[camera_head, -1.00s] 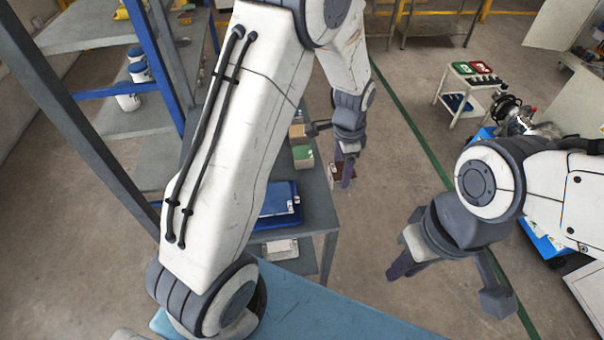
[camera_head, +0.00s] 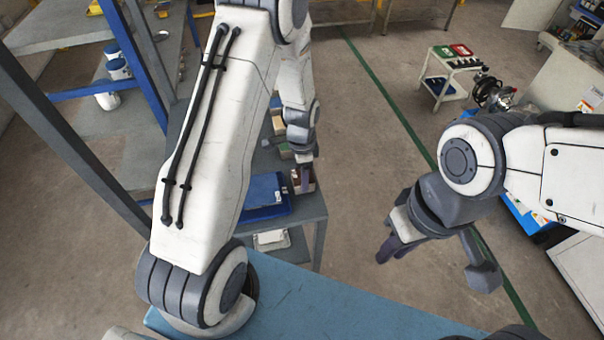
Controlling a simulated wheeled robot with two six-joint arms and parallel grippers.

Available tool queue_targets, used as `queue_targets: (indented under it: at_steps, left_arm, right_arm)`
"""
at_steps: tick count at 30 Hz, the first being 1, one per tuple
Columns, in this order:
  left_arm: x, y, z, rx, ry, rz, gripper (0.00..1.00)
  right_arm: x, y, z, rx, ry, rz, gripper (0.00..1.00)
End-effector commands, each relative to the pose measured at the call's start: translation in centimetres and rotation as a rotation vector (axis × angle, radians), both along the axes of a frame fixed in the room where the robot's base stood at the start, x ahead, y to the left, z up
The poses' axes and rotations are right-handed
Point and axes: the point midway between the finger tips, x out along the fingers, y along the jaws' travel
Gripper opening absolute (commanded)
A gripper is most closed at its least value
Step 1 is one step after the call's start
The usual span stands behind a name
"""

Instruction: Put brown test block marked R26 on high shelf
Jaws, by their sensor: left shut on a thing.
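My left gripper (camera_head: 304,178) is shut on a small brown block (camera_head: 296,186), just over the right edge of the grey table. The gripper partly hides the block, and I cannot read any marking on it. My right gripper (camera_head: 393,250) hangs apart over the floor with nothing seen in it; I cannot tell how wide its fingers stand. A grey shelf rack with blue posts stands at the left. Its upper shelf (camera_head: 60,32) shows at the top left.
The grey table (camera_head: 312,206) bears a blue tray (camera_head: 264,193) and a green-topped block (camera_head: 285,152). Several pots, one a blue-lidded can (camera_head: 118,66), stand on a lower rack shelf. A blue surface (camera_head: 310,302) lies in front. A white cart (camera_head: 447,85) stands far right.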

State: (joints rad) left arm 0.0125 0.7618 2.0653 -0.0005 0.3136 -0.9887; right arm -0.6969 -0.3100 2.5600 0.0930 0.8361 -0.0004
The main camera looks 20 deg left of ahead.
Motion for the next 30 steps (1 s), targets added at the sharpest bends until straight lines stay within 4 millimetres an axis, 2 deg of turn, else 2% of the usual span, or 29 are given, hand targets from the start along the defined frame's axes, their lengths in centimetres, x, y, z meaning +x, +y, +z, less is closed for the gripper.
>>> queue_targets:
  at_steps: [5, 6, 7, 14, 18, 23, 30]
  left_arm:
    - [0.0, 0.0, -0.4, 0.001, -0.001, 0.000, 0.26]
    - [0.0, 0.0, -0.3, 0.000, 0.000, 0.000, 0.90]
    - [0.0, 0.0, -0.2, 0.000, 0.000, 0.000, 1.00]
    - [0.0, 0.0, -0.2, 0.000, 0.000, 0.000, 1.00]
    - [0.1, 0.0, 0.6, 0.000, -0.001, 0.000, 1.00]
    - [0.2, 0.0, 3.4, 0.000, -0.007, 0.000, 1.00]
    - [0.1, 0.0, 8.6, 0.000, -0.005, 0.000, 1.00]
  right_arm:
    - [0.0, 0.0, -0.3, 0.000, 0.000, 0.000, 0.23]
    - [0.0, 0.0, -0.2, 0.000, 0.000, 0.000, 0.23]
    - [0.0, 0.0, -0.2, 0.000, 0.000, 0.000, 0.23]
    - [0.0, 0.0, -0.1, 0.000, 0.000, 0.000, 0.23]
    - [0.0, 0.0, 0.0, 0.000, 0.000, 0.000, 0.23]
    - [0.0, 0.0, 0.0, 0.000, 0.000, 0.000, 0.23]
    - [0.0, 0.0, 0.0, 0.000, 0.000, 0.000, 0.23]
